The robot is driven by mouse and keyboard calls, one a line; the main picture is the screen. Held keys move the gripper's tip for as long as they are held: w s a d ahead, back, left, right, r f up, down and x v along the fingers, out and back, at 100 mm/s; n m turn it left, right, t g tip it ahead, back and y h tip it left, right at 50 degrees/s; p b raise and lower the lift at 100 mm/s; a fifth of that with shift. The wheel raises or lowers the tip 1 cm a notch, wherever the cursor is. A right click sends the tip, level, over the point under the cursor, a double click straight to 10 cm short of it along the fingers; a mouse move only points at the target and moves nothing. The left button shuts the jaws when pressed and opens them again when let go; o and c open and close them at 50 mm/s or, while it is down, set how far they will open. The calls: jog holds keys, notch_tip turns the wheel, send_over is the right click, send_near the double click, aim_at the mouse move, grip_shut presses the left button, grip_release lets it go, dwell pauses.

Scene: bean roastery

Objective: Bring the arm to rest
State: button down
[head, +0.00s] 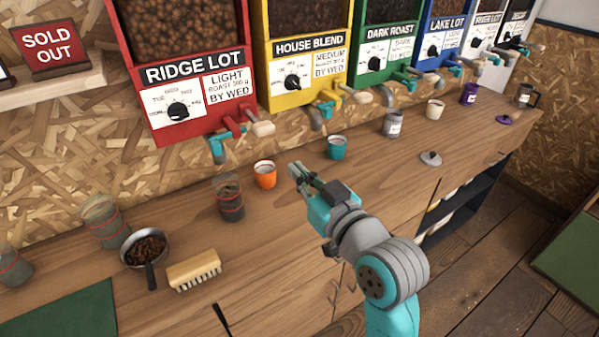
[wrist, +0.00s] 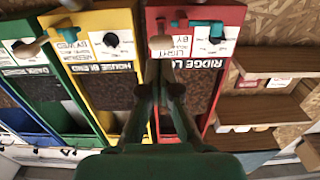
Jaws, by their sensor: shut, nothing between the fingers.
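My gripper (head: 299,173) is shut and empty in the head view. It is held above the wooden counter (head: 275,235), in front of the orange cup and the teal cup. My arm reaches up from the lower right of the head view. In the wrist view my gripper (wrist: 166,82) points at the red Ridge Lot dispenser (wrist: 205,90) and the yellow House Blend dispenser (wrist: 105,60), which appear upside down. Nothing is between the fingers.
The orange cup (head: 265,174), teal cup (head: 337,147) and a glass jar (head: 229,198) stand near my gripper. A pan of beans (head: 146,249) and a brush (head: 194,270) lie at left. Dispensers line the wall behind. The counter's front middle is clear.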

dwell(0.3)
jog(key=s+d+f+m+h, duration=0.2)
jog(key=s+d+f, duration=0.25)
jog(key=f, duration=0.35)
jog(key=s+d+f+m+t+h, duration=0.1)
jog(key=s+d+f+m+h, duration=0.1)
jog(key=s+d+f, duration=0.4)
jog(key=s+d+f+m+h, duration=0.1)
jog(key=s+d+f+h, duration=0.2)
jog(key=f, duration=0.6)
jog(key=s+d+f+m+h, duration=0.1)
jog(key=s+d, duration=0.2)
jog(key=s, duration=1.1)
jog(key=s+d+f+g+h, duration=0.1)
jog(key=s+d+f+h, duration=0.1)
jog(key=s, duration=1.2)
jog(key=shift+d+f+m, duration=0.15)
jog(key=shift+d+m, duration=0.25)
jog(key=shift+d, duration=0.4)
